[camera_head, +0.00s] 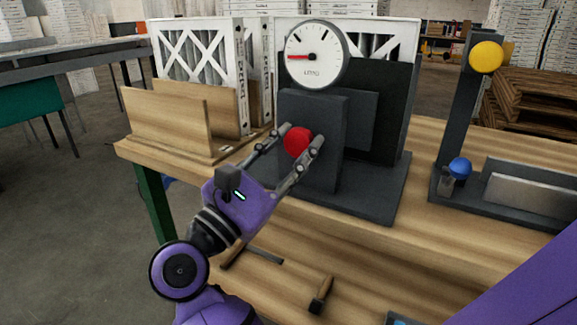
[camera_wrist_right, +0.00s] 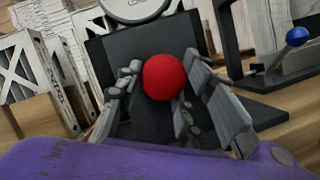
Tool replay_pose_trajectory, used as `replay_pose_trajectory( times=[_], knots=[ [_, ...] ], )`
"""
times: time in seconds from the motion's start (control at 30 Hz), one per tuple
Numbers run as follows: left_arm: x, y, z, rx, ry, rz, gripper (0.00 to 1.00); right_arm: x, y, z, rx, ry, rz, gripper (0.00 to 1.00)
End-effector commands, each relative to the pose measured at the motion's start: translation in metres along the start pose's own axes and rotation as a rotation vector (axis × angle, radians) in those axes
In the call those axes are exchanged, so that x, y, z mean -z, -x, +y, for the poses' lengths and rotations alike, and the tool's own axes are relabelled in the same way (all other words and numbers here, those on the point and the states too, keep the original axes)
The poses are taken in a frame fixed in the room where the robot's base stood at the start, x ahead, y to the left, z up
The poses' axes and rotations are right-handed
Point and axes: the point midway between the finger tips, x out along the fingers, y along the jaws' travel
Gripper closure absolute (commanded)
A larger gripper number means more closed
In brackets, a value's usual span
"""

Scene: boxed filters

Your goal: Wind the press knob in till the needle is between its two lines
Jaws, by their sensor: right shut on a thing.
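The press (camera_head: 318,120) is a dark grey block on a dark base on the wooden bench. Its round white gauge (camera_head: 316,72) sits on top, and the red needle points left. Dark marks show on the upper dial, away from the needle; I cannot tell exactly which are the two lines. The red ball knob (camera_head: 297,141) is on the front of the press. My right gripper (camera_head: 302,139) is shut on the knob, a finger on either side. In the right wrist view the knob (camera_wrist_right: 164,77) sits between the fingers; the gauge is cut off at the top.
Boxed filters (camera_head: 195,50) stand in a wooden rack (camera_head: 170,118) left of the press. To the right is a dark stand with a yellow ball (camera_head: 486,57) and a blue ball (camera_head: 460,167). Small tools, one a brush-like piece (camera_head: 321,295), lie at the bench front.

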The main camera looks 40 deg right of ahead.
Motion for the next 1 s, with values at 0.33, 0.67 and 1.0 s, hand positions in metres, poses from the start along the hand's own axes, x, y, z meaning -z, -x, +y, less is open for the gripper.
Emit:
replay_pose_trajectory(
  times=[0.33,0.67,1.0],
  knots=[
    [0.01,-0.025,0.0,-0.009,-0.022,0.03,0.51,-0.003,0.0,0.004,0.042,-0.129,-0.004,0.92],
    [0.01,-0.027,0.0,-0.01,-0.026,0.031,0.51,-0.005,0.0,0.005,0.049,-0.149,-0.004,0.92],
    [-0.003,-0.025,-0.002,-0.006,-0.025,0.007,0.51,-0.004,-0.001,0.004,0.051,-0.147,-0.005,0.5]
  ],
)
